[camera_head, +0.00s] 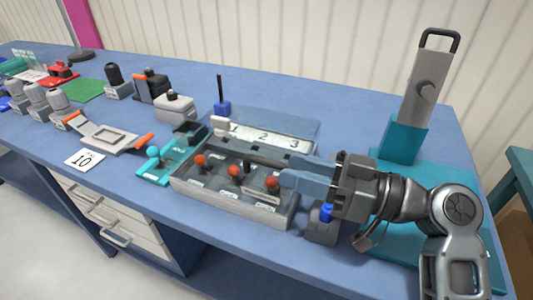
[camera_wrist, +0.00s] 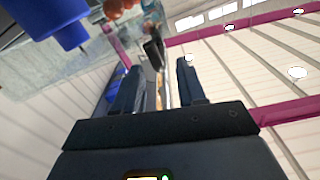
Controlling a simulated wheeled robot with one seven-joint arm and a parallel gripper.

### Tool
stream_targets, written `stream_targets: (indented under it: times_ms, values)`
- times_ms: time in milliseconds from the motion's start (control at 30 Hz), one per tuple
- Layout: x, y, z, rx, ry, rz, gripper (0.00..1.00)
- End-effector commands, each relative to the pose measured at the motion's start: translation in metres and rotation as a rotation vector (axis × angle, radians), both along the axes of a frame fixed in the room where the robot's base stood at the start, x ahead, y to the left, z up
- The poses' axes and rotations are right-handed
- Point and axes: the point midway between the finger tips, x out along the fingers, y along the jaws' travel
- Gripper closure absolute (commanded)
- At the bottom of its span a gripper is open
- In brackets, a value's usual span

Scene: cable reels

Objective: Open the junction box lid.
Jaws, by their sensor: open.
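The junction box (camera_head: 228,202) is a grey, clear-walled case on the blue bench. Several orange-red knobs (camera_head: 235,171) show in it. A clear, bluish panel (camera_head: 283,122), which may be its lid, stands tilted behind a white strip marked 1 2 3. A dark bar (camera_head: 262,161) lies over the box's middle, close to my fingers. My gripper (camera_head: 284,178) reaches in from the right, its fingers over the right end of the box. In the wrist view its jaws (camera_wrist: 158,70) are apart, with a dark upright piece (camera_wrist: 152,54) beyond or between them. Contact cannot be told.
A teal stand with a tall grey handled piece (camera_head: 421,90) is at the back right. A teal tray with a small fitting (camera_head: 155,168) is left of the box. A blue-capped block (camera_head: 325,222) sits under my gripper. Cable glands and connectors fill the left bench.

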Motion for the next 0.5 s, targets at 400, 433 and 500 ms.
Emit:
stream_targets:
  times_ms: [400, 433, 500]
  values:
    - [0.019, 0.053, 0.001, -0.001, 0.000, 0.001, 0.60]
    - [0.020, 0.054, 0.001, -0.001, 0.000, 0.000, 0.60]
    - [0.021, 0.057, 0.001, 0.000, 0.000, -0.001, 0.60]
